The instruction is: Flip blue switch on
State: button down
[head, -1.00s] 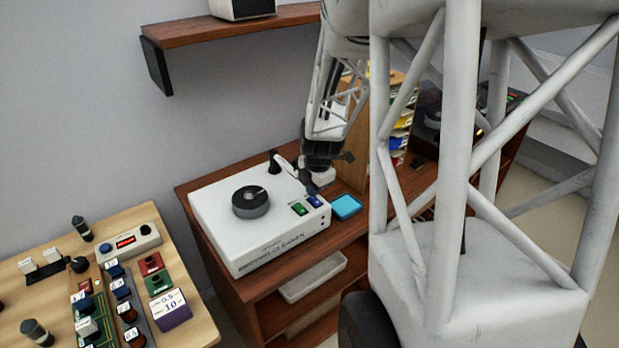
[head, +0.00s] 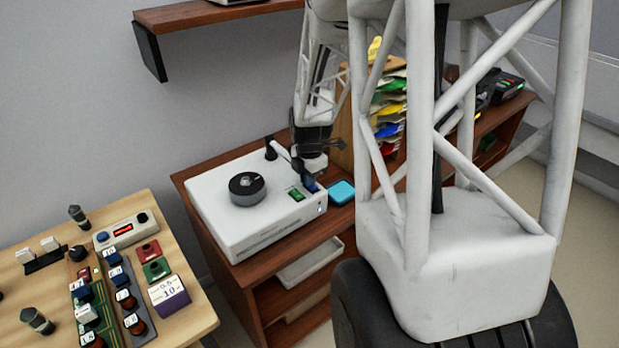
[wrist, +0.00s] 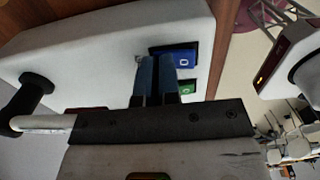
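The white record cleaner (head: 245,228) with a black round platter sits on the wooden cabinet. Its blue switch (wrist: 184,57) shows a white ring mark in the wrist view, set in a dark frame. In the head view the gripper mostly hides this switch. The green switch (head: 296,195) is beside it and also shows in the wrist view (wrist: 188,88). My gripper (wrist: 157,60) has its two dark fingers close together with nothing visible between them. The fingertips are right beside the blue switch, overlapping its edge; contact cannot be told.
A black knob (head: 270,149) stands at the cleaner's back corner. A blue square pad (head: 341,192) lies to its right. A wooden rack with coloured sleeves (head: 388,110) stands behind. A light wood table with switch boxes (head: 185,262) is at the left.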

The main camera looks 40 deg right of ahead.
jog(key=shift+s+f+g, duration=0.15)
jog(key=shift+f+g, duration=0.4)
jog(key=shift+g, duration=0.05)
jog(key=shift+a+f, duration=0.1)
jog(key=shift+f, duration=0.1)
jog(key=shift+s, duration=0.3)
jog(key=shift+s+r, duration=0.1)
jog(key=shift+s, duration=0.45)
jog(key=shift+r, duration=0.15)
notch_tip(320, 180, up, 15)
jog(key=w, duration=0.2)
jog(key=shift+d, duration=0.2)
jog(key=shift+s+a, duration=0.1)
dwell(0.7)
